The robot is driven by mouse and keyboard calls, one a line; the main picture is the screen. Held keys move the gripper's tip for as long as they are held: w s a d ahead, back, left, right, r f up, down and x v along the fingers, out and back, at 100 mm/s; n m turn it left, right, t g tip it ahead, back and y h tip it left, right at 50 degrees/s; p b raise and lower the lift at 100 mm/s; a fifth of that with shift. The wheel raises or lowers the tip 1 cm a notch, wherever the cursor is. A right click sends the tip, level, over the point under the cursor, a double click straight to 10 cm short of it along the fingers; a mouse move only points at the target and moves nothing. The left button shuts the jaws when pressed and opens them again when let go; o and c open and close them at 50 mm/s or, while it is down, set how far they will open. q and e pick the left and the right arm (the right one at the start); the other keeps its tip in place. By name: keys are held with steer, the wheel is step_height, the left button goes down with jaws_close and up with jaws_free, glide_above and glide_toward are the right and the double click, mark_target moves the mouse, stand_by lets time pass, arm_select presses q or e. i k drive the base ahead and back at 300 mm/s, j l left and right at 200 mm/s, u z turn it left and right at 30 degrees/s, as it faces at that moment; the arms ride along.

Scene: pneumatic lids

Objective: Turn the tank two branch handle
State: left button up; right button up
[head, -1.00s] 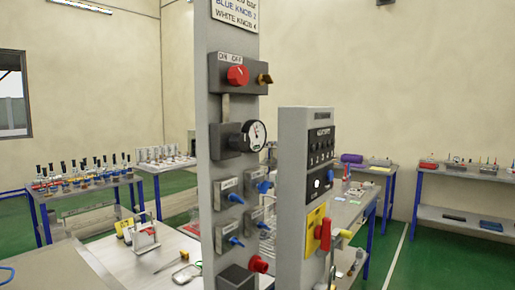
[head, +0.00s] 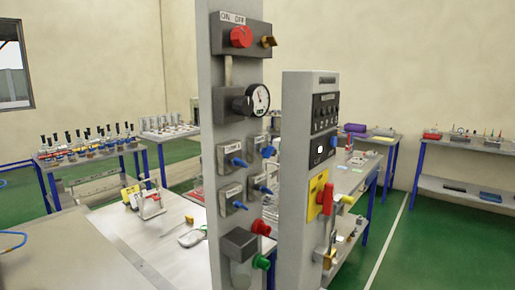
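Several grey valve boxes with blue handles are on the left grey panel (head: 226,88). The upper left box has a blue handle (head: 238,162), and the lower left box has another blue handle (head: 239,205). Two more boxes on the right side of the panel carry an upper blue handle (head: 267,151) and a lower blue handle (head: 265,190). The box labels are too small to read, so I cannot tell which is the tank two branch. Neither gripper is in view.
Above the valves are a red knob (head: 241,37) and a round gauge (head: 258,100). Below are a red knob (head: 261,228) and a green knob (head: 262,262). A second grey panel (head: 293,180) has a red handle (head: 327,199). A table (head: 90,255) stands left; green floor is open at right.

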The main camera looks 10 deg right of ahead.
mark_target(266, 152)
steer(key=i+l+u, duration=0.4)
steer(key=l, duration=0.15)
steer(key=l+u, duration=0.35)
steer(key=l, duration=0.25)
steer(key=i+l+u, duration=0.2)
steer(key=l+u, duration=0.2)
steer(key=l, duration=0.3)
steer(key=l+u, duration=0.4)
steer(key=l, duration=0.25)
